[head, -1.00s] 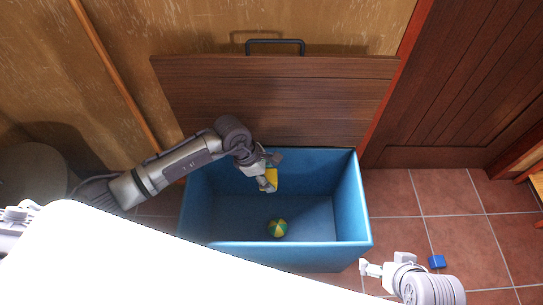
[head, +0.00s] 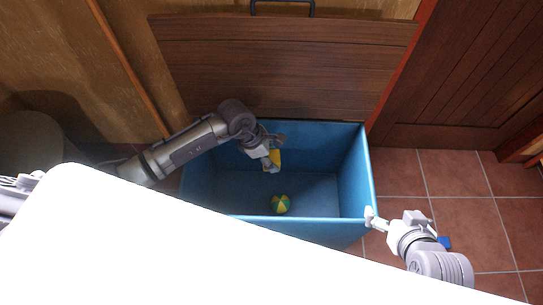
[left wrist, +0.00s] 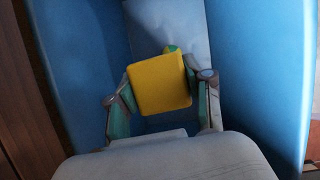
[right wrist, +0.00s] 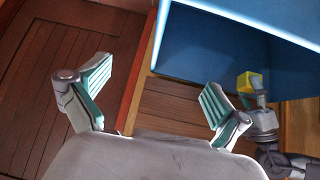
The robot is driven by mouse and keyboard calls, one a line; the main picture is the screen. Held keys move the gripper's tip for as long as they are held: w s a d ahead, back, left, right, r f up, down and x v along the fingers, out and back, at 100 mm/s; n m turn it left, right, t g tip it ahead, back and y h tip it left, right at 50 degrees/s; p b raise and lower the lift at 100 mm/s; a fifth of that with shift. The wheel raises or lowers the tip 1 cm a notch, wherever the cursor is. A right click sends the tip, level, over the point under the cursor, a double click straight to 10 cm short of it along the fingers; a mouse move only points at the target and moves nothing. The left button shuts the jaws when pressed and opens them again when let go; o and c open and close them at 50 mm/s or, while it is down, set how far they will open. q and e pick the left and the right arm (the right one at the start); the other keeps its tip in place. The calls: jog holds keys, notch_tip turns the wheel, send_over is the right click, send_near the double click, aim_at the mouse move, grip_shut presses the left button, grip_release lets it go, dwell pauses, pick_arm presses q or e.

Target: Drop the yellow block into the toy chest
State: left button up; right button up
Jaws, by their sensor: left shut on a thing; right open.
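The yellow block (head: 275,158) is held in my left gripper (head: 270,156), which is shut on it over the inside of the toy chest. The left wrist view shows the block (left wrist: 158,84) between the two fingers. The toy chest (head: 368,180) is a blue box with its brown wooden lid (head: 290,60) raised at the back. A green and yellow ball (head: 281,204) lies on the chest floor. My right gripper (head: 370,218) is by the chest's front right corner. In the right wrist view its fingers (right wrist: 155,95) are open and empty.
A small blue block (head: 444,242) lies on the tiled floor right of the chest, partly hidden by my right arm. A white surface (head: 150,245) covers the lower left of the head view. A wooden door (head: 470,70) stands at the right.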

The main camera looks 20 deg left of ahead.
pick_arm(q)
jog(key=shift+f, duration=0.3)
pick_arm(e)
jog(key=shift+w+a+r+t, duration=0.2)
jog(key=shift+w+r+t, duration=0.15)
jog(key=shift+w, duration=0.15)
jog(key=shift+w+a+r+t, duration=0.15)
jog(key=shift+w+r+t, duration=0.2)
jog(key=shift+w, duration=0.1)
pick_arm(q)
jog(key=o, duration=1.2)
jog(key=shift+o, duration=0.2)
jog(key=v, duration=1.2)
